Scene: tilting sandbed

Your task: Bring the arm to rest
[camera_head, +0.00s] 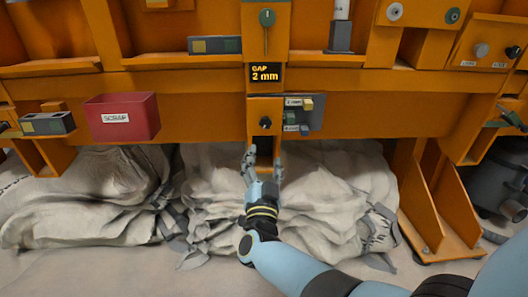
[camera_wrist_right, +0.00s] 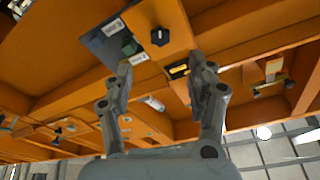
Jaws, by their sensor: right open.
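My right gripper (camera_head: 263,165) is open and empty in the head view, just below the black knob (camera_head: 265,123) on the orange frame (camera_head: 360,105). My right arm reaches to it from the lower right. In the right wrist view my right gripper (camera_wrist_right: 163,78) has its two grey fingers spread apart with nothing between them. Beyond them the wrist view shows the underside of the orange frame (camera_wrist_right: 240,45) and the black knob (camera_wrist_right: 160,36). I cannot tell whether a fingertip touches the frame. My left gripper is not in view.
A display reading "GAP 2 mm" (camera_head: 265,74) sits above the knob. A red SCRAP bin (camera_head: 122,118) hangs at the left. Pale sacks (camera_head: 95,195) lie under the frame. An orange bracket (camera_head: 440,215) stands at the right. The floor at the lower left is clear.

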